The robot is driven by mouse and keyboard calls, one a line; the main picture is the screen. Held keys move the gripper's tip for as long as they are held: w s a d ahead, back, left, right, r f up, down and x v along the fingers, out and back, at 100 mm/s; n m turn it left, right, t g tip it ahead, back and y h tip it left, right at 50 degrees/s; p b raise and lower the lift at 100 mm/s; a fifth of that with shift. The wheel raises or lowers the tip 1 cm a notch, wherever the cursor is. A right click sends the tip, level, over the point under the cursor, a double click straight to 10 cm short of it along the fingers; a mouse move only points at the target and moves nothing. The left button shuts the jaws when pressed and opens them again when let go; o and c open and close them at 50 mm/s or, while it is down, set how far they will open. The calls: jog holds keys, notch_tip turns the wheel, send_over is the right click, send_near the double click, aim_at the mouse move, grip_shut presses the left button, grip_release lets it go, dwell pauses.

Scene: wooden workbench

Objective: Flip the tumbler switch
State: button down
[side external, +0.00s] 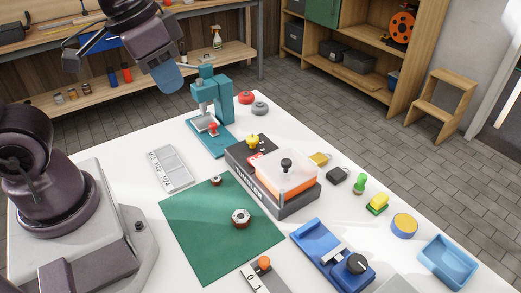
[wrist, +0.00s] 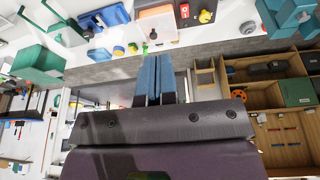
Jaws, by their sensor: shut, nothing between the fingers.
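The dark box lettered TUMBLER (side external: 245,181) stands on the white table, with a clear-lidded orange tub (side external: 287,188) on top. At its far end are a small red switch panel (side external: 257,157) and a yellow knob (side external: 253,141). The red panel (wrist: 184,11) and yellow knob (wrist: 206,16) also show at the top of the wrist view. The switch position is too small to tell. My gripper (side external: 168,78) is raised at the upper left, well apart from the box. Its blue fingers (wrist: 153,80) are shut together and empty.
A teal press (side external: 212,105) stands behind the box, nearest my gripper. A grey plate marked 0 and 1 with an orange knob (side external: 263,263) and a blue device (side external: 335,257) are nearer the camera.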

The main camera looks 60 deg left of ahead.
jog(key=w+d+f+n+g, duration=0.1)
jog(key=w+f+n+g, duration=0.2)
jog(key=w+f, duration=0.3)
jog(key=n+y, duration=0.4)
jog(key=n, duration=1)
send_over(258, 155)
jog(key=d, duration=0.4)
notch_tip(258, 155, down, 6)
jog(key=r, duration=0.1)
jog(key=shift+f+n+g, duration=0.2)
jog(key=shift+n+g, duration=0.1)
jog(key=shift+n, duration=0.6)
jog(key=x, duration=1.3)
jog(key=shift+d+f, duration=0.2)
jog(key=shift+d, duration=0.2)
jog(key=shift+f, duration=0.45)
